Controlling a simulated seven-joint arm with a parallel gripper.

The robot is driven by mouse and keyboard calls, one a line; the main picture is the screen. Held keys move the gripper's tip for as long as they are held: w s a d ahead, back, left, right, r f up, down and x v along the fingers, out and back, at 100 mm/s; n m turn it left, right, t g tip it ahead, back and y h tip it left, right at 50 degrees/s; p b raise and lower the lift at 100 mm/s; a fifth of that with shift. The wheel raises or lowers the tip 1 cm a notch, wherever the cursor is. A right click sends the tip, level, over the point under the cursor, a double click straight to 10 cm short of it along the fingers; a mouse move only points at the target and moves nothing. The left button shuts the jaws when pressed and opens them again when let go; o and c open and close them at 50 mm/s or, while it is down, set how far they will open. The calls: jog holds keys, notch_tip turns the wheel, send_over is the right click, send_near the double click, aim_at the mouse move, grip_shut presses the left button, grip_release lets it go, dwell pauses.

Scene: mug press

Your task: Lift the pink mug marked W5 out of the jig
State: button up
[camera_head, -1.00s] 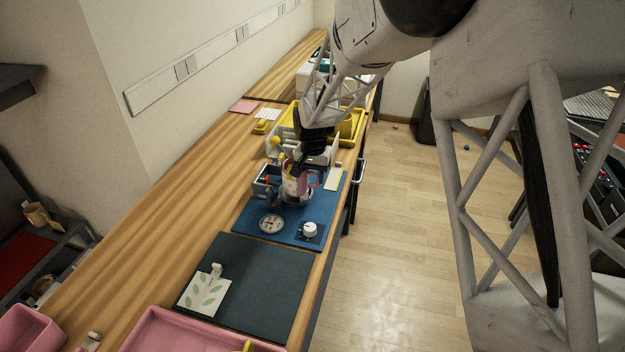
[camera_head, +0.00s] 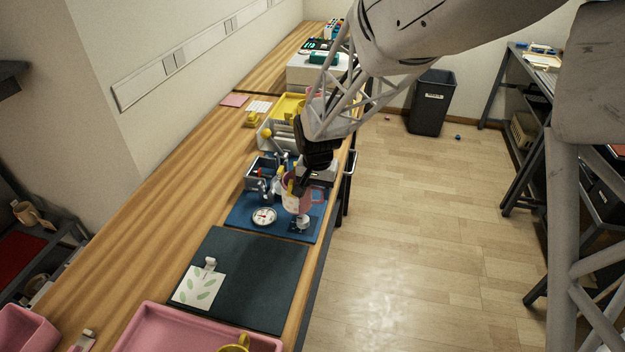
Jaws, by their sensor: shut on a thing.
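My gripper (camera_head: 301,184) points down over the blue mat (camera_head: 243,209) and is shut on a pink mug (camera_head: 291,203). The mug looks roughly upright, with its pink handle on the right. The W5 mark is too small to read. The press with its jig (camera_head: 262,180) stands on the mat just left of and behind the mug. The mug appears to the right of the jig and seems raised, but its base is hard to see and I cannot tell the exact gap. My gripper hides part of the mug and the press.
A round dial (camera_head: 264,216) and a white knob (camera_head: 300,223) are close in front of the mug. A dark mat (camera_head: 245,275) with a leaf-pattern card (camera_head: 199,288) lies nearer. A pink tray (camera_head: 160,335) is at the front. A yellow tray (camera_head: 287,104) stands behind.

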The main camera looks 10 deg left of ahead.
jog(key=shift+s+d+r, duration=0.1)
jog(key=shift+s+d, duration=0.35)
jog(key=shift+s, duration=0.3)
jog(key=shift+s+d+r, duration=0.1)
jog(key=shift+s+d, duration=0.3)
jog(key=shift+s, duration=0.3)
jog(key=shift+s, duration=0.15)
